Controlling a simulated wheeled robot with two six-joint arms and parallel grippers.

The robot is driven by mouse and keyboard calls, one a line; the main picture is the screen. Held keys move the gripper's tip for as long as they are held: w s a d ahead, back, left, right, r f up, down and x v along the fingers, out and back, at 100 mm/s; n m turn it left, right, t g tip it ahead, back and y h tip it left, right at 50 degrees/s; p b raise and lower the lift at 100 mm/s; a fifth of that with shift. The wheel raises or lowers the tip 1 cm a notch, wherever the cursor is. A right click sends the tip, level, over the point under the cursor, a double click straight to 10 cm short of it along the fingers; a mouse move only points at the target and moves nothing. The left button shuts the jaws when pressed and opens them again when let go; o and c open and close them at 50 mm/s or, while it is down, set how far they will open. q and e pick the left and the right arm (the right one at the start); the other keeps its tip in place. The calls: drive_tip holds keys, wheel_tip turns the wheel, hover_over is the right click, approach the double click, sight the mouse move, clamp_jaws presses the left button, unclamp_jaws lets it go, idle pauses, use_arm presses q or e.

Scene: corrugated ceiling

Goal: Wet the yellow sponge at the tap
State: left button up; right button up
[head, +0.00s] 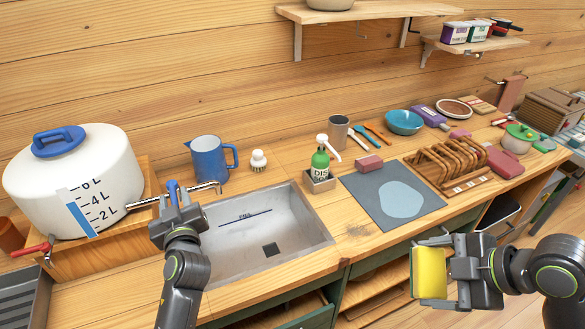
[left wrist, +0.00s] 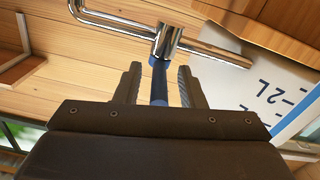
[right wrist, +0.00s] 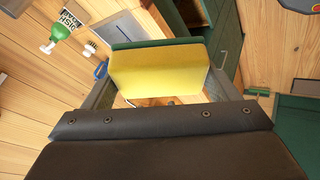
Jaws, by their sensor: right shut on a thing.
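The yellow sponge (head: 431,272), with a dark green layer on one face, is held up in front of the counter, right of the sink. My right gripper (right wrist: 160,88) is shut on the sponge (right wrist: 158,68), one finger on each side. The chrome tap (head: 204,187) comes out of the white water tank (head: 95,165) and its spout reaches over the sink (head: 290,224). My left gripper (head: 174,203) is at the tap, its fingers apart around the blue tap lever (left wrist: 159,82), with a gap on both sides. No water shows at the spout.
Behind the sink stand a blue jug (head: 207,160) and a white brush (head: 258,160). A green soap bottle (head: 320,165) stands at the sink's right back corner. A grey mat (head: 365,195) and a wooden dish rack (head: 450,165) lie further right. The sink basin is empty.

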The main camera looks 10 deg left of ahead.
use_arm(q)
drive_tip(key=shift+w+a, duration=0.1)
drive_tip(key=shift+w, duration=0.1)
use_arm(e)
drive_tip(key=shift+w+a, duration=0.1)
drive_tip(key=shift+w, duration=0.1)
use_arm(q)
drive_tip(key=shift+s+d+r, duration=0.2)
drive_tip(key=shift+s, duration=0.1)
drive_tip(key=shift+c, duration=0.4)
use_arm(e)
drive_tip(key=shift+s+d+r, duration=0.1)
drive_tip(key=shift+s+d, duration=0.15)
drive_tip(key=shift+s, duration=0.05)
use_arm(q)
drive_tip(key=shift+c, duration=1.1)
use_arm(e)
drive_tip(key=shift+s, duration=0.1)
use_arm(q)
clamp_jaws()
